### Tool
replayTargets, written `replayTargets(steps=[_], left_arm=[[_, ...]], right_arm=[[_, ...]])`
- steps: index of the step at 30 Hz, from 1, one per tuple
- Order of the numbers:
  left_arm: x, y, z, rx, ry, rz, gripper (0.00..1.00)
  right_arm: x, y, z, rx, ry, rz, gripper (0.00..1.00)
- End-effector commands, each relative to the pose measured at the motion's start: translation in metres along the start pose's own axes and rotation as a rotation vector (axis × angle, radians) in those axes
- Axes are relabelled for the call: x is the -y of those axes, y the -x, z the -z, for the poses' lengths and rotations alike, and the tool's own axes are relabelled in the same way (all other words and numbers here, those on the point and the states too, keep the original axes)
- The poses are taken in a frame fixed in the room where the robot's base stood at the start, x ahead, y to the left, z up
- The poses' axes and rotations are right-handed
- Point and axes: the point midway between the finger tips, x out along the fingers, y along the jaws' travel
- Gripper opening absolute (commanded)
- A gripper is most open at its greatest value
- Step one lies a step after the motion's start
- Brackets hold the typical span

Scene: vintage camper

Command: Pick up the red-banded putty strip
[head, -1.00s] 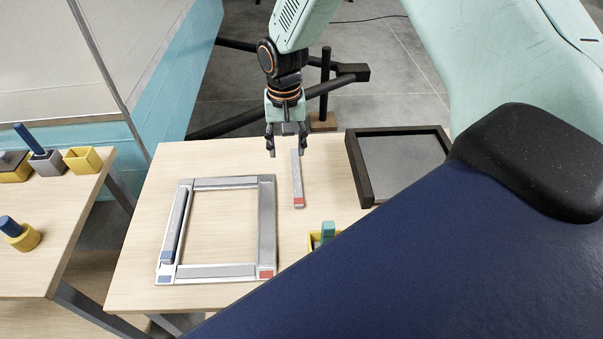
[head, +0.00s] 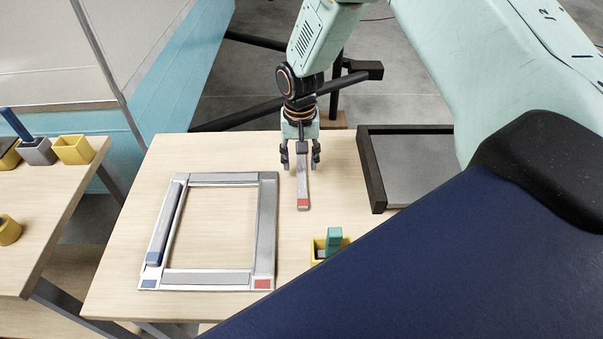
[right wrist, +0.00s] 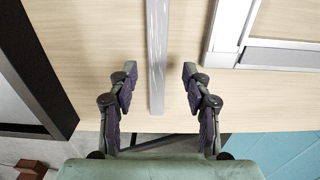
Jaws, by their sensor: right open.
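The red-banded putty strip (head: 303,180) is a thin grey bar with a red band at its near end. It lies on the wooden table, right of the frame. My right gripper (head: 301,165) is open over the strip's far end, with one finger on each side. In the right wrist view the strip (right wrist: 157,60) runs up from between the open fingers (right wrist: 158,92), apart from both; its red end is out of that view. My left gripper is not in view.
A grey and white frame (head: 267,220) with blue and red corner marks lies left of the strip. A dark-rimmed tray (head: 373,178) stands to the right. A yellow box (head: 318,245) holds a teal block (head: 334,238). A second table (head: 50,190) with small boxes stands left.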

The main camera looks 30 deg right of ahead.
Motion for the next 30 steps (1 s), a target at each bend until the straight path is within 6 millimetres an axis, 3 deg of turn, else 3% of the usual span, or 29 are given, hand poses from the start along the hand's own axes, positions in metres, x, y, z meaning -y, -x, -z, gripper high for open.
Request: replayTargets(steps=[6, 14, 30], left_arm=[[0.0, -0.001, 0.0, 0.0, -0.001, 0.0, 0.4], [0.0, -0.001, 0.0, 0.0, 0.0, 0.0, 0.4], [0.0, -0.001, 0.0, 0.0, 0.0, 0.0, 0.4]], right_arm=[[-0.003, -0.025, 0.002, 0.0, 0.001, 0.0, 0.49], [-0.004, -0.026, 0.004, 0.0, 0.0, 0.0, 0.49], [-0.004, -0.026, 0.004, 0.0, 0.0, 0.0, 0.03]])
